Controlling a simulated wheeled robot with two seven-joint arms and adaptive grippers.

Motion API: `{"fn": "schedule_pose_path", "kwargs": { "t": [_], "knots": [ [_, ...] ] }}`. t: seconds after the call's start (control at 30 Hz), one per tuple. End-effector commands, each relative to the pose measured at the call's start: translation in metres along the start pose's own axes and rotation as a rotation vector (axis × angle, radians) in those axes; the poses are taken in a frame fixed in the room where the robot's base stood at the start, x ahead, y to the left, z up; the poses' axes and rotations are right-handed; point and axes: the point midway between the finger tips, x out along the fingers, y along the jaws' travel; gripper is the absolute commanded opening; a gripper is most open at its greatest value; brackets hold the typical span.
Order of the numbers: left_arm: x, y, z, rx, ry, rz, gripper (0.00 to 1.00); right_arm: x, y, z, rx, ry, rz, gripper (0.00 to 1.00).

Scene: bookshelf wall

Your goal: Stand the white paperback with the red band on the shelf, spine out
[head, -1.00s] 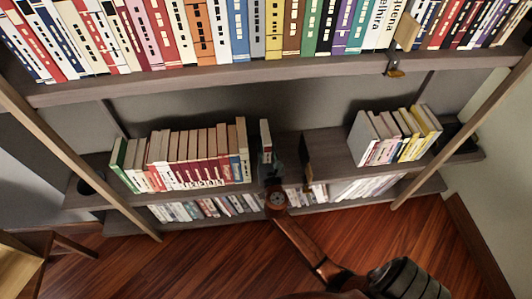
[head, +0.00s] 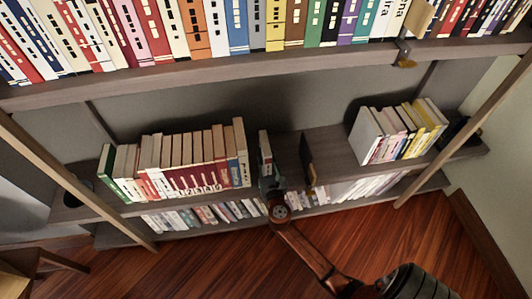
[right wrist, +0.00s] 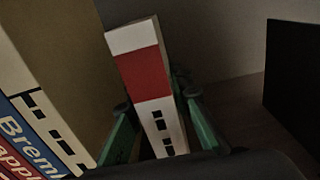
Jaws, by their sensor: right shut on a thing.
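The white paperback with the red band (head: 265,152) is upright in the gap right of the book row on the middle shelf (head: 284,160). In the right wrist view its narrow face (right wrist: 140,72) shows white, a red band and black marks, facing my camera. It leans slightly in that picture. My right gripper (head: 271,186) is shut on the book's lower part, its green fingers (right wrist: 160,125) on either side. Whether the book's base touches the shelf is hidden. My left gripper is not in view.
A row of upright books (head: 185,165) stands close on the left, its last tall book (right wrist: 62,70) apart from mine. A full upper shelf (head: 250,68) overhangs. Books fill the lower shelf (head: 205,213).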

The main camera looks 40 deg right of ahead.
Motion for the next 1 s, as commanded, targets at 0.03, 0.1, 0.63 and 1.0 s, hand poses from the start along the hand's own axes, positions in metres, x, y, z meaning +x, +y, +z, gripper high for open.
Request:
{"fn": "schedule_pose_path", "kwargs": {
  "t": [0.03,0.1,0.63,1.0],
  "knots": [
    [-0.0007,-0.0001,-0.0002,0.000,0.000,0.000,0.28,0.0003,0.0004,0.0031,0.001,-0.004,0.000,0.00],
    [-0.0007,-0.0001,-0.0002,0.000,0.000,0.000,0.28,0.0003,0.0004,0.0030,0.001,-0.004,0.000,0.00],
    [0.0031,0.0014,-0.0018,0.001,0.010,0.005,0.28,0.0000,-0.0002,-0.0019,0.000,0.000,0.000,0.37],
    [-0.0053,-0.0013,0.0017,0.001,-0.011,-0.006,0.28,-0.0091,-0.0006,0.0015,0.000,0.001,0.000,0.37]
  ]
}}
